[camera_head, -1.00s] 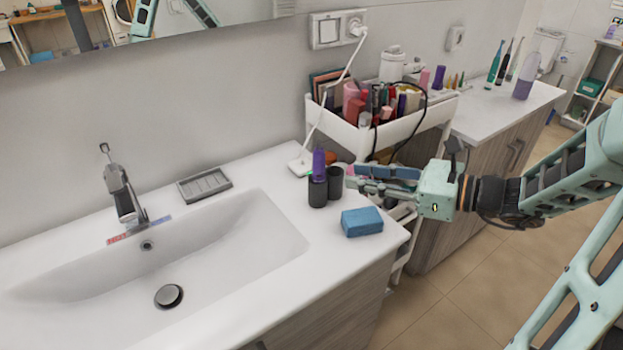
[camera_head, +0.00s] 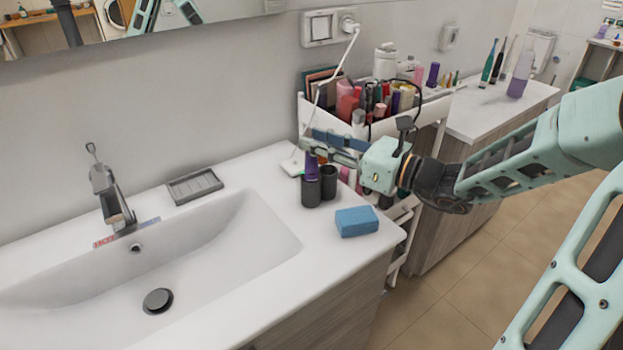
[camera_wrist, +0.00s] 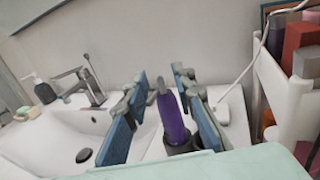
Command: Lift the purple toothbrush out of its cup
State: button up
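The purple toothbrush (camera_head: 311,171) stands upright in the front left of two dark cups (camera_head: 311,192) on the sink counter. My gripper (camera_head: 318,142) is at the toothbrush's upper part, above the cups, and covers its top in the head view. In the wrist view the purple toothbrush (camera_wrist: 171,117) rises between the two blue-padded fingers of my gripper (camera_wrist: 161,80). The fingers are apart, with a clear gap on the left side; I cannot tell whether the right finger touches it. The cup rim (camera_wrist: 180,149) shows at its base.
The second dark cup (camera_head: 329,182) stands close behind on the right. A blue sponge (camera_head: 356,221) lies in front. A white cart (camera_head: 345,130) full of cosmetics stands behind my gripper, with a white cable (camera_head: 338,72) hanging near. The basin (camera_head: 215,255) lies left.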

jog(key=shift+x, duration=0.9)
jog(key=shift+c, duration=0.4)
grip_shut()
